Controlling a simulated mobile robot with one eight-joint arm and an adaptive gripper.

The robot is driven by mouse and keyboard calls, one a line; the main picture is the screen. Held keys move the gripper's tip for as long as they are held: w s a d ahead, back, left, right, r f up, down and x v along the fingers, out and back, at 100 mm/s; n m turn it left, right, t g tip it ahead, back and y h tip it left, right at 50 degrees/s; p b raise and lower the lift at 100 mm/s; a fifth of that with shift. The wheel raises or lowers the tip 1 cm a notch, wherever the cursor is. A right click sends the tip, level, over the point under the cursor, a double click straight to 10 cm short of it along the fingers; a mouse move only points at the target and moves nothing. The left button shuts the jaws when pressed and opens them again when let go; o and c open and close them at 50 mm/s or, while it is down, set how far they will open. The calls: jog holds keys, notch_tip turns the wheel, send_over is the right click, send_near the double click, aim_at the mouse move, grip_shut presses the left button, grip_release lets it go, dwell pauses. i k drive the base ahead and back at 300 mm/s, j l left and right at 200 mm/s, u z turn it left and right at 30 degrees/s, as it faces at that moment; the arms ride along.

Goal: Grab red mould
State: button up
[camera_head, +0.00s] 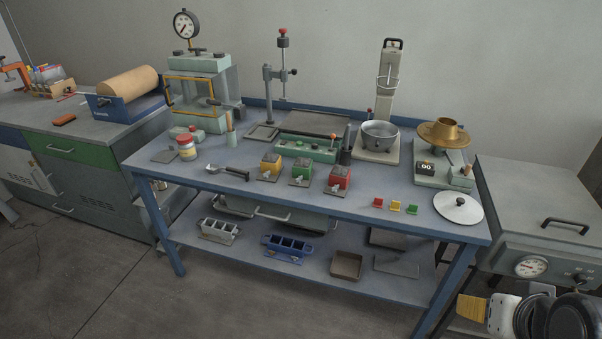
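Small red (378,203), yellow (395,207) and green (412,209) pieces lie right of the moulds. A round lid (458,208) lies near the right corner. A metal scoop (226,171) lies left. A green-based apparatus (305,150) stands behind. The front strip before the red mould is clear.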

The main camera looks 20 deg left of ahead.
aim_at(340, 174)
jog(key=i+j, duration=0.1)
jog(key=j, duration=1.3)
jog(key=i+j, duration=0.15)
jog(key=j, duration=0.6)
jog(key=i+j, duration=0.1)
jog(key=j, duration=0.6)
